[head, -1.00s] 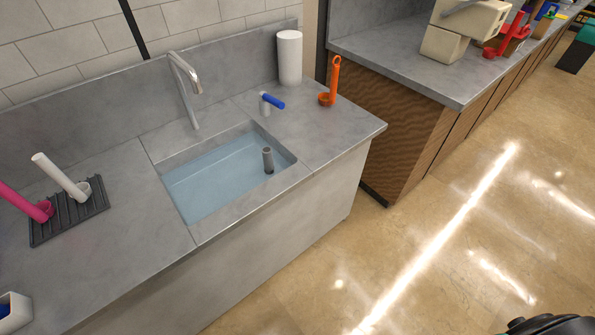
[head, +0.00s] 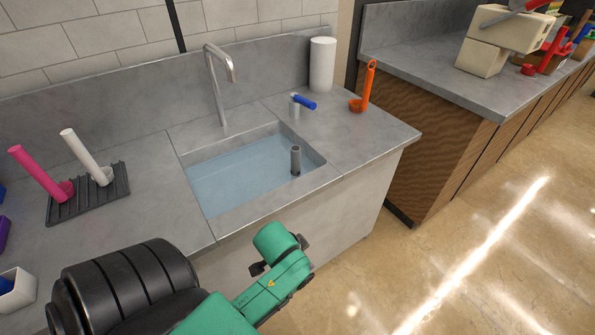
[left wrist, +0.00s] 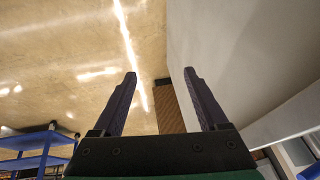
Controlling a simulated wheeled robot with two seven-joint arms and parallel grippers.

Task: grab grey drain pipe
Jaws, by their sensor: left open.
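The grey drain pipe (head: 295,160) stands upright in the right part of the water-filled sink (head: 240,180). Its top is above the water. My left arm comes in from the lower left in the head view. My left gripper (head: 277,265) is in front of the counter, below and to the left of the pipe, apart from it. In the left wrist view the two dark fingers of my left gripper (left wrist: 160,95) are spread apart with nothing between them. The pipe is not in the left wrist view. My right gripper is not in view.
A faucet (head: 218,85) arches over the sink's back edge. A dark rack (head: 90,200) with pink and white tubes is left.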

